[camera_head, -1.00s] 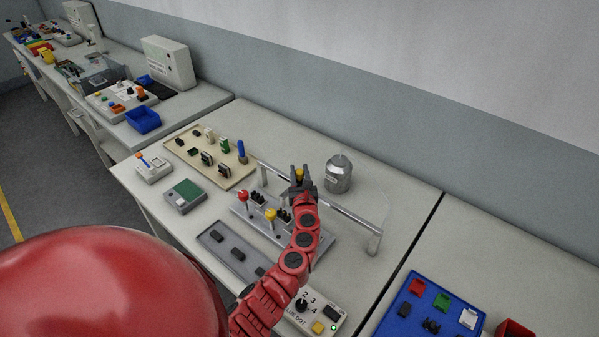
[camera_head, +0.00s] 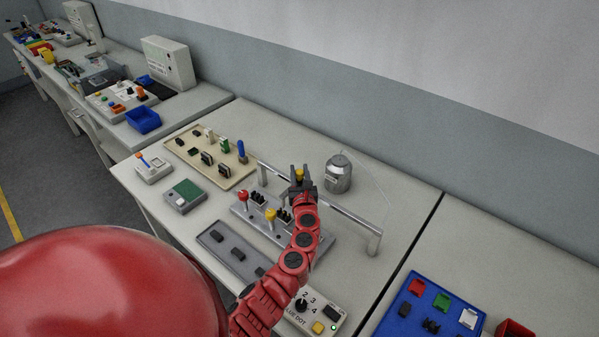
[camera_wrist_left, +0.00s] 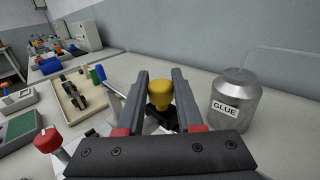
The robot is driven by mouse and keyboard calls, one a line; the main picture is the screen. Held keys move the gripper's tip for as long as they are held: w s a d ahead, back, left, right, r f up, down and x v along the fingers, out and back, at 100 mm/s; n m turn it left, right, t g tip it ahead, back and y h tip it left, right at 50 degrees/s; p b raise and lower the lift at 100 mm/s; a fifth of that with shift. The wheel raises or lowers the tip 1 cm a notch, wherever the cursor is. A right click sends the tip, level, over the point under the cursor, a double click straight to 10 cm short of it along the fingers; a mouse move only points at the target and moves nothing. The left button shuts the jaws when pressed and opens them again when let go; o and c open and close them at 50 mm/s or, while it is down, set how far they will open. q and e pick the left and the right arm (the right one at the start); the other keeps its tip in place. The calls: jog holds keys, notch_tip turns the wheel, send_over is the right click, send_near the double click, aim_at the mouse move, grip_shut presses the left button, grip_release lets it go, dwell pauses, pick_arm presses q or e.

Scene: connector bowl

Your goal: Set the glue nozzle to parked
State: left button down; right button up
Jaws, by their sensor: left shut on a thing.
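My left gripper (camera_head: 301,176) is shut on a yellow knob (camera_head: 299,173) above the grey rail at the fixture's back. In the left wrist view the knob (camera_wrist_left: 160,94) sits between the two fingers, with a dark part below it. The silver glue can (camera_head: 338,174), labelled GLUE in the left wrist view (camera_wrist_left: 232,98), stands just right of the gripper, apart from it. I cannot make out a separate nozzle tip or any parked marking. My right gripper does not show.
The grey fixture plate (camera_head: 318,243) carries a red-knobbed lever (camera_head: 243,195), a yellow-knobbed lever (camera_head: 271,215) and black connectors. A numbered control box (camera_head: 317,311) is at the front. The table behind the rail is mostly clear.

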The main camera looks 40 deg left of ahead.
pick_arm(q)
jog(key=shift+d, duration=0.1)
jog(key=d, duration=0.8)
jog(key=s+d, duration=0.1)
jog(key=d, duration=0.7)
jog(key=s+d, duration=0.1)
jog(key=d, duration=0.7)
jog(key=c, duration=0.8)
grip_release()
jog(key=shift+d, duration=0.1)
jog(key=shift+c, duration=0.2)
jog(key=o, duration=0.3)
jog(key=shift+d, duration=0.1)
